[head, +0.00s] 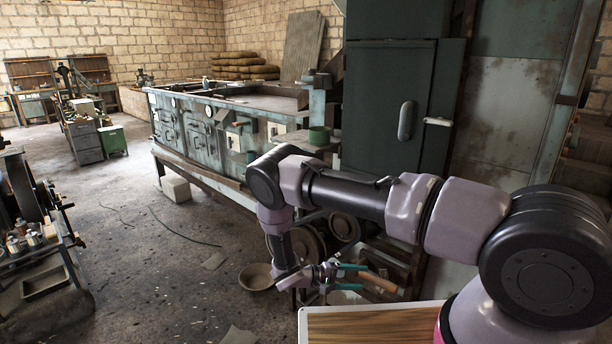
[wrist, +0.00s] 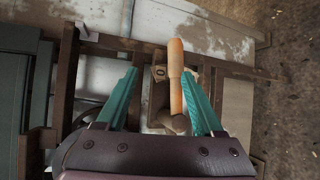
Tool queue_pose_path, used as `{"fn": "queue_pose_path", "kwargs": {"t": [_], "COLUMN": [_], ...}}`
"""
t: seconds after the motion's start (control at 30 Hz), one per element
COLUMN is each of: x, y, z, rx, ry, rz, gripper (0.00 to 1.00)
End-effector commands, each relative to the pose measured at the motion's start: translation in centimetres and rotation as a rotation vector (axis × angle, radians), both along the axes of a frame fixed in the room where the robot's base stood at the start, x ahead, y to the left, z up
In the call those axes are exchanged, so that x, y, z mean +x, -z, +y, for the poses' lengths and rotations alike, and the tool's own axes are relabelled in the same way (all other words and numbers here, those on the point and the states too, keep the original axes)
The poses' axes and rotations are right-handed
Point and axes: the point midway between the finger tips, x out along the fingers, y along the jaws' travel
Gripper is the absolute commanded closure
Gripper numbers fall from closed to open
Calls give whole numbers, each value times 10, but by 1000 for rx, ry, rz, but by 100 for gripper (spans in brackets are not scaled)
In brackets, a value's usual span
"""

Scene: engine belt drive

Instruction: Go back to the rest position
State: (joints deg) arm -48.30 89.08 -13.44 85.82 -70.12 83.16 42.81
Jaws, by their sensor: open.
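My gripper (head: 362,277) is at the end of my arm, which reaches left across the head view and bends down. Its two teal fingers are spread apart in the wrist view (wrist: 160,72), and nothing is gripped.
A long grey-green workbench (head: 210,125) stands behind my arm. A dark green cabinet (head: 385,110) is at its right. A round bowl (head: 256,277) lies left of the gripper. A wooden board (head: 375,328) is at the front. Machinery (head: 35,225) stands at left; open floor lies between.

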Motion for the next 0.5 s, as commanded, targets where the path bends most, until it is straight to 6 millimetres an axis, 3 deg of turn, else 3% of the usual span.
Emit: {"fn": "queue_pose_path", "kwargs": {"t": [0.03,0.2,0.5], "x": [8,21,25], "y": [-25,-97,-227], "z": [5,10,5], "rx": [54,226,557], "ry": [50,201,390], "rz": [-5,2,-16], "gripper": [31,31,31]}}
